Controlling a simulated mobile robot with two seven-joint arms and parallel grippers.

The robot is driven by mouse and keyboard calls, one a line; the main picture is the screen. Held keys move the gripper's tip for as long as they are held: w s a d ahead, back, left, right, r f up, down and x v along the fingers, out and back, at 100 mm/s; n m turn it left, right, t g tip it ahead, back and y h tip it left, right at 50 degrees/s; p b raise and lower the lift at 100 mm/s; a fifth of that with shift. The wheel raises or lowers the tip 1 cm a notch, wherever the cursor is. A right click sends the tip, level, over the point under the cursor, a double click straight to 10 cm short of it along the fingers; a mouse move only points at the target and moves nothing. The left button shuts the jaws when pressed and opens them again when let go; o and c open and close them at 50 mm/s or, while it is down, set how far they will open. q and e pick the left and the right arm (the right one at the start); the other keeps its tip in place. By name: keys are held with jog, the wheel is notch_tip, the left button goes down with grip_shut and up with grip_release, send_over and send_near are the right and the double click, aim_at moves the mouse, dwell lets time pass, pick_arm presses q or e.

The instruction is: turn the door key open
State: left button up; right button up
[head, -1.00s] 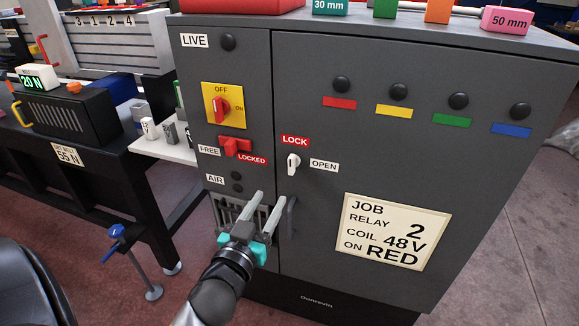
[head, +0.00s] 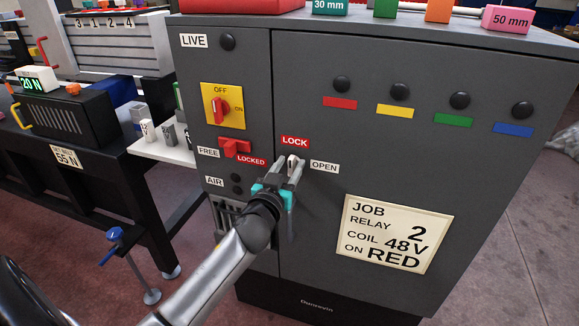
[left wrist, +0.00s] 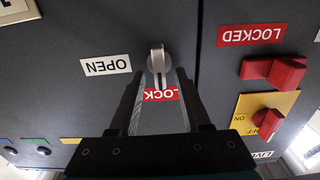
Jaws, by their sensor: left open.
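The door key (head: 292,161) is a small pale metal key on the grey cabinet door. It stands upright, in line with the red LOCK label (head: 295,141) above it; the white OPEN label (head: 324,167) is to its right. My left gripper (head: 288,163) is open at the key, its fingers pointing at the door and partly covering the key in the head view. In the left wrist view, which is upside down, the key (left wrist: 158,62) shows between the open fingertips, one to each side. I cannot tell whether either finger touches it. My right gripper is not in view.
A red FREE/LOCKED lever (head: 234,148) and a yellow OFF/ON switch (head: 222,106) sit on the narrow panel left of the door. A job note (head: 396,234) is on the door at lower right. The door face right of the key is largely clear.

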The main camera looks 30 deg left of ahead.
pick_arm(q)
jog(key=shift+w, duration=0.2)
grip_shut()
dwell(0.3)
